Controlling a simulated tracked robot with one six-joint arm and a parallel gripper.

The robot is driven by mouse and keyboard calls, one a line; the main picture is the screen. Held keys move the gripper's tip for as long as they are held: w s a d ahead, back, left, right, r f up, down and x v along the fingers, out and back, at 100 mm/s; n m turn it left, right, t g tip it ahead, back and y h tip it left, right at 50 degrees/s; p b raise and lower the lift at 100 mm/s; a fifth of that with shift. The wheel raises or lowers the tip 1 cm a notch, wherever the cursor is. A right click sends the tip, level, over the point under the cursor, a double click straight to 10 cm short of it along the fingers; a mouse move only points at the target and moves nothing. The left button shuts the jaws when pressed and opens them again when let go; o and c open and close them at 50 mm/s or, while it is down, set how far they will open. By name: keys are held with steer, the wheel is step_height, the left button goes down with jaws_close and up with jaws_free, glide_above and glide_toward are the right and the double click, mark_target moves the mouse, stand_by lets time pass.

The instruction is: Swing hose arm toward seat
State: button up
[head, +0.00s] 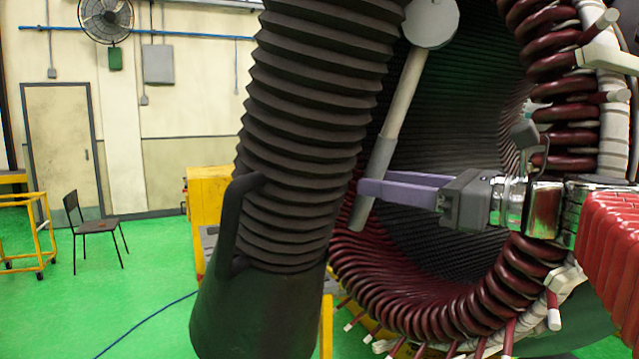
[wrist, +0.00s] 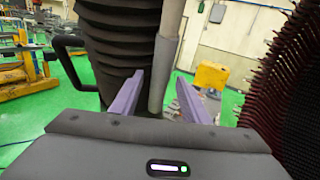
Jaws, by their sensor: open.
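A thick black corrugated hose (head: 310,110) hangs on a tilt in the head view, with a dark flared hood (head: 260,310) and a looped side handle (head: 235,215) at its lower end. The hose also fills the upper left of the wrist view (wrist: 118,45). A grey rod with a sleeve (head: 385,140) slants down beside it from a round joint. My gripper (head: 371,183) reaches in from the right with purple fingers open. The rod's sleeve (wrist: 166,65) shows between the fingers in the wrist view; contact cannot be told. A dark chair (head: 97,228) with a seat stands far left.
The stator (head: 450,290) with dark red coils surrounds my gripper's right side and back. A yellow cabinet (head: 208,190) stands behind the hose, and a yellow cart (head: 35,225) is at far left. A blue cable crosses the green floor, which is open between chair and hood.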

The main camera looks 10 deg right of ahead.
steer(key=shift+c, duration=0.3)
jaws_close()
stand_by(0.4)
